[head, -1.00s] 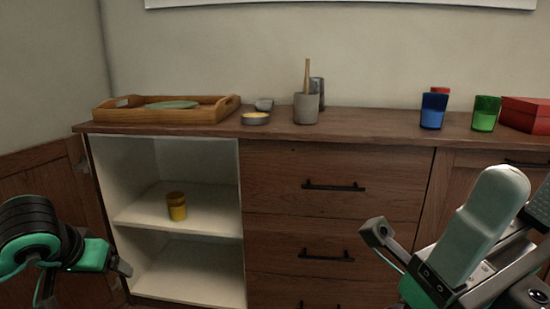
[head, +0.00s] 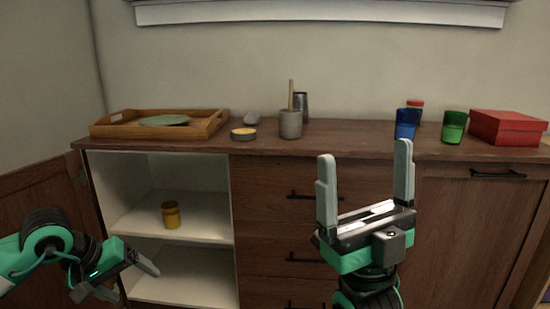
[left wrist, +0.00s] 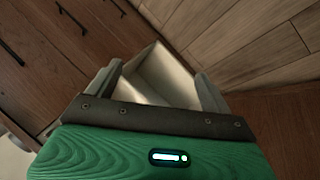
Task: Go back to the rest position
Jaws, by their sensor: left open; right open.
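My left gripper (head: 146,268) is low at the left in the head view, in front of the open cabinet shelves, and empty. In the left wrist view its two fingers (left wrist: 158,82) stand apart, with the pale cabinet interior between them. My right gripper (head: 365,172) is in front of the drawers, pointing up with its two grey fingers wide apart and nothing between them. A yellow jar (head: 171,214) stands on the cabinet's middle shelf, clear of both grippers.
The wooden sideboard top (head: 350,141) carries a tray (head: 213,124) with a green plate, a small yellow-filled dish (head: 243,134), a grey cup (head: 291,124), a blue glass (head: 406,123), a green glass (head: 453,127) and a red box (head: 507,127). An open cabinet door (head: 40,190) stands at the left.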

